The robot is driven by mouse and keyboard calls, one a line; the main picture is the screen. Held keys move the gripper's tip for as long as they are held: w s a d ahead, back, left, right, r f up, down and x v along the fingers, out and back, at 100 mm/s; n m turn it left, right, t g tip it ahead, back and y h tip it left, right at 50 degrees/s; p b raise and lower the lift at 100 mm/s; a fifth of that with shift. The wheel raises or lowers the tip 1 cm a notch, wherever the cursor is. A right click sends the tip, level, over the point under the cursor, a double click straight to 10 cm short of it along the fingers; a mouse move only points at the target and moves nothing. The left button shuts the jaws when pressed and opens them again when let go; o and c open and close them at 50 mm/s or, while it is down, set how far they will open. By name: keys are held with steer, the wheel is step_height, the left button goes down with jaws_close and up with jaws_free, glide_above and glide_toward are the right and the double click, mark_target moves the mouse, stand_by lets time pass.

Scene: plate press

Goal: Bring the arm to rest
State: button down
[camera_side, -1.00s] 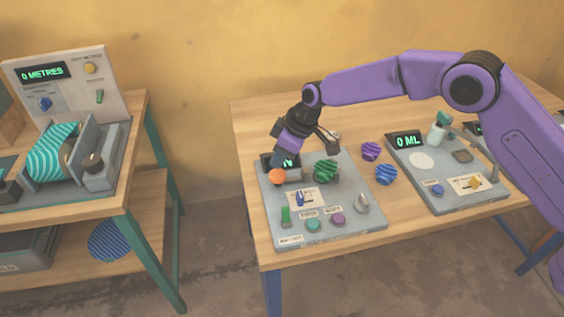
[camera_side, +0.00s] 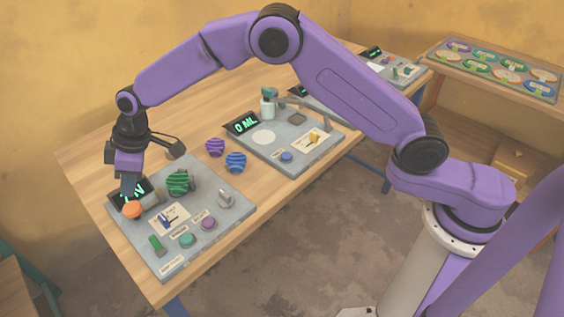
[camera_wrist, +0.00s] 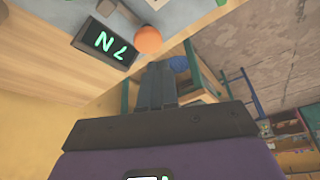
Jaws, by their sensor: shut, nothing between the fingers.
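My gripper (camera_side: 127,190) points down over the back left corner of the grey press panel (camera_side: 215,228). It also shows in the wrist view (camera_wrist: 157,82), with its fingers together and nothing between them. An orange knob (camera_side: 132,210) is just below the fingertips in the side view. In the wrist view the orange knob (camera_wrist: 148,39) lies beyond the tips, with a visible gap. The dark display with green characters (camera_wrist: 105,42) is beside the knob. My fingers partly hide this display in the side view.
A green striped ball (camera_side: 178,183) is on the panel. Purple (camera_side: 215,147) and blue (camera_side: 236,162) striped balls lie on the wooden table (camera_side: 95,160). A second panel reading 0 ML (camera_side: 290,150) stands right. A tray of coloured plates (camera_side: 500,70) is at the far right.

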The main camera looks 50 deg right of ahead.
steer(key=s+d+r+h, duration=0.1)
steer(key=s+d+r, duration=0.2)
steer(key=s+d, duration=0.3)
steer(key=s+d+r+g, duration=0.1)
steer(key=s+d+r, duration=0.25)
steer(key=s, duration=0.35)
steer(key=s+d+r+h, duration=0.1)
steer(key=s+d+r, duration=0.1)
steer(key=s+d, duration=0.4)
steer(key=s+d+h, duration=0.1)
steer(key=s+d, duration=1.8)
steer(key=shift+d+f+n+g, duration=0.15)
steer(key=shift+n+g, duration=0.15)
steer(key=shift+g, duration=0.1)
